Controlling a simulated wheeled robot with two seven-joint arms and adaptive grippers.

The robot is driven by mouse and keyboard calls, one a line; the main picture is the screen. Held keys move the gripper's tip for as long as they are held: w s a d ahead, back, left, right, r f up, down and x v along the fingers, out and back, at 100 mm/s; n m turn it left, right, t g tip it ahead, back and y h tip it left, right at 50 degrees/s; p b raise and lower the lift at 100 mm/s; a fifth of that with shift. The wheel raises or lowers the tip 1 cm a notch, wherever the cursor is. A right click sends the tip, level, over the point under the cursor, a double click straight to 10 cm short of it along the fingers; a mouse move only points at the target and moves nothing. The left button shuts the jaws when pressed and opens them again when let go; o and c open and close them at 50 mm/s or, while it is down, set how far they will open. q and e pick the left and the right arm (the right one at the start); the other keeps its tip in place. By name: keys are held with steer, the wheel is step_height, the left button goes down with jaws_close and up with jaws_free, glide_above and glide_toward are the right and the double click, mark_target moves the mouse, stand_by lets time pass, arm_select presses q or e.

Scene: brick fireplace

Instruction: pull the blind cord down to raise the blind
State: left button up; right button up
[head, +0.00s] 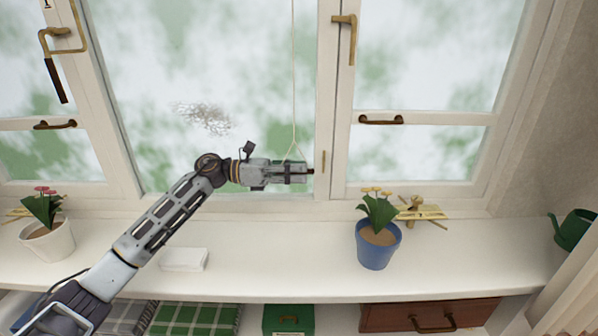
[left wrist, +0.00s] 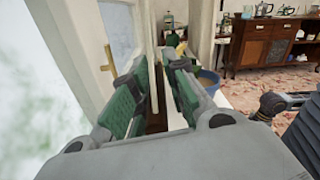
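The pale blind cord (head: 293,75) hangs straight down in front of the middle window pane in the head view. The gripper lies level across the lower pane, pointing right. The blind itself is out of view. My right gripper is not in view.
The white sill (head: 300,262) holds a blue flowerpot (head: 377,247), a white flowerpot (head: 48,243), a white block (head: 184,259), a small wooden model (head: 418,211) and a green watering can (head: 573,230). The window frame post (head: 325,130) stands close to the fingertips.

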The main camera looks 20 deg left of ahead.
arm_select(q)
steer(key=v, duration=1.2)
stand_by(0.5)
